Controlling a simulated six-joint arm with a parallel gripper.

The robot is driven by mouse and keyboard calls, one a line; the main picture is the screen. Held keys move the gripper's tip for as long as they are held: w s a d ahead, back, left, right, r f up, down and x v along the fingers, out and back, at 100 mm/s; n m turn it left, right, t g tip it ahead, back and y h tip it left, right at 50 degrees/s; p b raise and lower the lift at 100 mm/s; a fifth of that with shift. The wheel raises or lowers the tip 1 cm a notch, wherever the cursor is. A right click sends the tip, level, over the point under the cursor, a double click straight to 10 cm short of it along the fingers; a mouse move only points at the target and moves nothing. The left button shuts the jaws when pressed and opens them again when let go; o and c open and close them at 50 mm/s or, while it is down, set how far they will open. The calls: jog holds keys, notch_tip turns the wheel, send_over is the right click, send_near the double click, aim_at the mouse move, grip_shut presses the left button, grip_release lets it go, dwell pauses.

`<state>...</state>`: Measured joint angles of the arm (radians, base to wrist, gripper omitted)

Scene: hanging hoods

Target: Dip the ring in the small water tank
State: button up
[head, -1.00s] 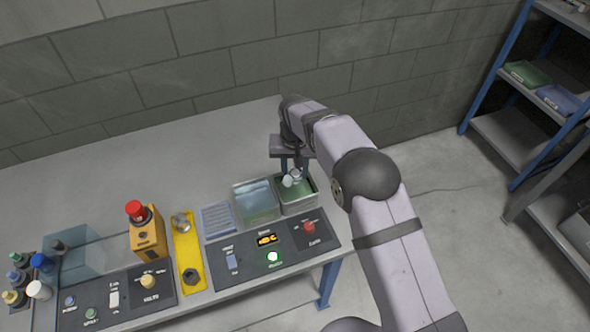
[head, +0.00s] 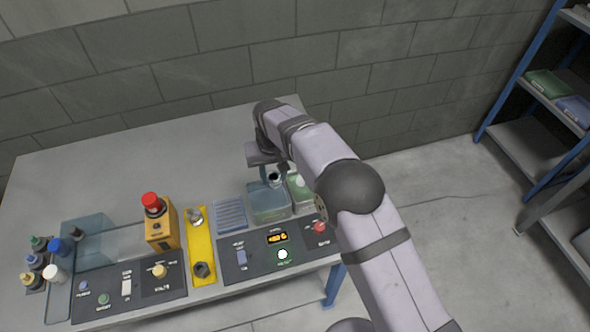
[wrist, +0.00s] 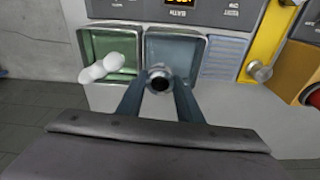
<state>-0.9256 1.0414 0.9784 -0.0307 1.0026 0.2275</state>
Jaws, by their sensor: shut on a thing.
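My gripper (wrist: 158,92) is shut on a small dark-centred metal ring (wrist: 159,73). The ring also shows in the head view (head: 274,178), at the back of the tank with bluish water (head: 268,202). In the wrist view this tank (wrist: 178,47) lies beyond the ring, which overlaps its near left part. The ring seems to be above the tank; its exact height over the water is unclear. A tank with green liquid (wrist: 108,44) stands beside it, with a white double-lobed object (wrist: 100,68) at its near left edge. The fingers partly hide the blue tank's near side.
A ribbed blue-grey tray (head: 230,214) stands left of the water tank. The control panel (head: 240,270) has an orange display and a lit button. A yellow plate (head: 201,250) and a box with a red knob (head: 160,227) stand farther left.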

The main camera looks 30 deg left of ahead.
jog(key=shift+s+a+r+n, duration=0.15)
jog(key=shift+s+a+n, duration=0.25)
jog(key=shift+s+a, duration=0.45)
jog(key=shift+d, duration=0.1)
jog(key=shift+f+b, duration=3.35)
jog(key=shift+f, duration=2)
jog(key=shift+r, duration=0.25)
dwell(1.5)
